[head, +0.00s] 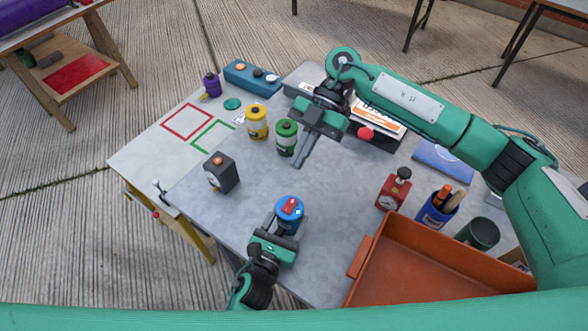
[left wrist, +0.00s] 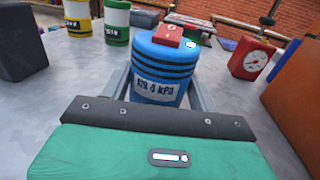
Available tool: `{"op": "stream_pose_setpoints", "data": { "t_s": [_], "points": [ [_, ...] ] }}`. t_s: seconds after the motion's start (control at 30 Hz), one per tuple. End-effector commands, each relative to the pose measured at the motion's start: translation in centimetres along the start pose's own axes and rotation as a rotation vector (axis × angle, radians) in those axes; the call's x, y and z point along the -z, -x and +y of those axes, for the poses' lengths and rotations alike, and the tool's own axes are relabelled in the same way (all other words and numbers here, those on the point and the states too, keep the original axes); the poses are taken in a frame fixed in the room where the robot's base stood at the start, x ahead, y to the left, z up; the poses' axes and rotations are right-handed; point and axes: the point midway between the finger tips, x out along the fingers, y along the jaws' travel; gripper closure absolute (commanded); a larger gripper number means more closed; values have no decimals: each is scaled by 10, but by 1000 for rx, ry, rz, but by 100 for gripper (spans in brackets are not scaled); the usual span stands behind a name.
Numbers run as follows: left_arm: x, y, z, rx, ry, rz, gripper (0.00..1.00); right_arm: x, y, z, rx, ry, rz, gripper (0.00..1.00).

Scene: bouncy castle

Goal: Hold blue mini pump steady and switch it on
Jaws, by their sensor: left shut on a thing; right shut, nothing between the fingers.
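The blue mini pump (head: 291,211) stands upright on the grey table, with a red switch (head: 291,206) on its top. In the left wrist view the pump (left wrist: 160,70) shows black bands and a white label, and its red switch (left wrist: 168,35) sits on top. My left gripper (head: 282,232) is shut on the pump, one finger on each side of its body. My right gripper (head: 302,163) is shut and empty, above the table and up from the pump. Whether the switch is on cannot be told.
A dark box with an orange knob (head: 221,173) stands left of the pump. Green (head: 286,138) and yellow (head: 256,122) canisters stand behind it. A red gauge block (head: 393,189), a blue pen cup (head: 437,207) and an orange tray (head: 365,257) lie to the right.

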Motion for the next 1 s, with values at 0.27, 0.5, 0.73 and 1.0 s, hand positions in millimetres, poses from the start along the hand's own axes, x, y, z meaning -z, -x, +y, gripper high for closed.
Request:
{"op": "stream_pose_setpoints", "data": {
  "t_s": [0.27,0.5,0.73,1.0],
  "points": [
    [0,0,0,0,0,-1,76,1,5,0,0,0,0,100],
    [0,0,0,0,0,-1,30,1,4,0,0,0,0,100],
    [0,0,0,0,0,0,14,1,4,0,0,0,0,100],
    [0,7,0,-1,1,1,14,1,4,0,0,0,0,100]
  ]
}}
